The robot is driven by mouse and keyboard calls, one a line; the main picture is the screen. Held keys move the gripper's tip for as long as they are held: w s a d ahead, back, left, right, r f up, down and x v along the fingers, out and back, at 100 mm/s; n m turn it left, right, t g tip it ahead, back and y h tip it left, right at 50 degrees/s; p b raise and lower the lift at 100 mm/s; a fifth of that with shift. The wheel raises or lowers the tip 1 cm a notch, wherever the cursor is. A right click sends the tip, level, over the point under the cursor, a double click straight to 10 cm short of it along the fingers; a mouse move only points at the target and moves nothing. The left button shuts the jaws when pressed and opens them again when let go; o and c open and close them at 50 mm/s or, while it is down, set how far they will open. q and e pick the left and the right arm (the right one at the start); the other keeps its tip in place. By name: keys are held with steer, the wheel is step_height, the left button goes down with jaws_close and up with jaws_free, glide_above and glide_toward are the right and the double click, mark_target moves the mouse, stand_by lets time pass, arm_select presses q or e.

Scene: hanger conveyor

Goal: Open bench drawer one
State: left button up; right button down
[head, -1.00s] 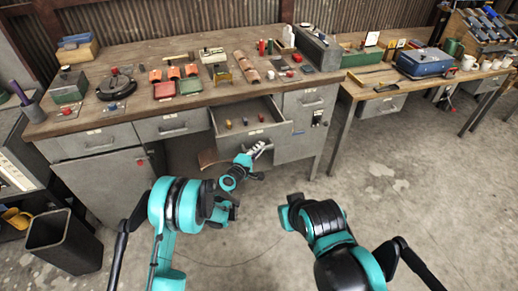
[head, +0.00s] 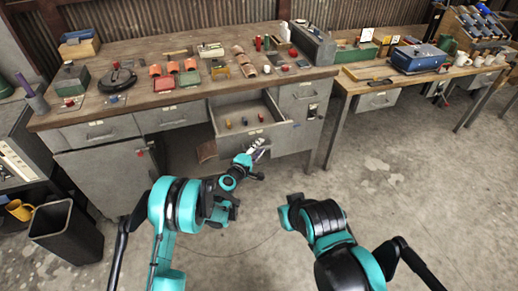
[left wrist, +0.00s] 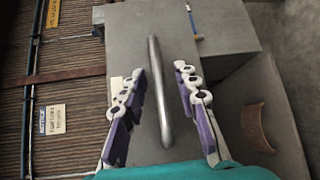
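The bench (head: 190,100) has grey drawers under its wooden top. One drawer (head: 275,131), right of the kneehole, is pulled out, with a few small coloured pieces inside. My left gripper (head: 257,149) is at the front of this drawer. In the left wrist view the drawer's bar handle (left wrist: 158,90) lies between the two purple-and-white fingers of the left gripper (left wrist: 160,92). The fingers stand apart, with a visible gap on each side of the bar. My right arm is at lower right in the head view; its gripper does not show.
A dark bin (head: 66,232) stands at left. A second bench (head: 350,88) stands at right. The floor in front is clear.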

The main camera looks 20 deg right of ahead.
arm_select(q)
steer(key=v, duration=0.7)
steer(key=shift+s, duration=0.2)
steer(key=shift+a, duration=0.15)
steer(key=s+a+r+m+g+y, duration=0.1)
steer(key=s+a+r+m+y, duration=0.2)
steer(key=a+r, duration=0.4)
steer(key=s+a+r+m+g+y, duration=0.1)
steer(key=s+a+r+m, duration=0.35)
steer(key=a+r, duration=0.25)
steer(key=s+a+m+g+y, duration=0.1)
steer(key=s+a+y, duration=0.2)
steer(key=s+a, duration=0.6)
steer(key=s+a+f+m+g+y, duration=0.1)
steer(key=s+a+y, duration=0.3)
steer(key=s+a, duration=0.6)
steer(key=s+m, duration=0.1)
steer(key=s, duration=0.4)
steer(key=shift+a+g, duration=0.3)
steer(key=shift+g, duration=0.1)
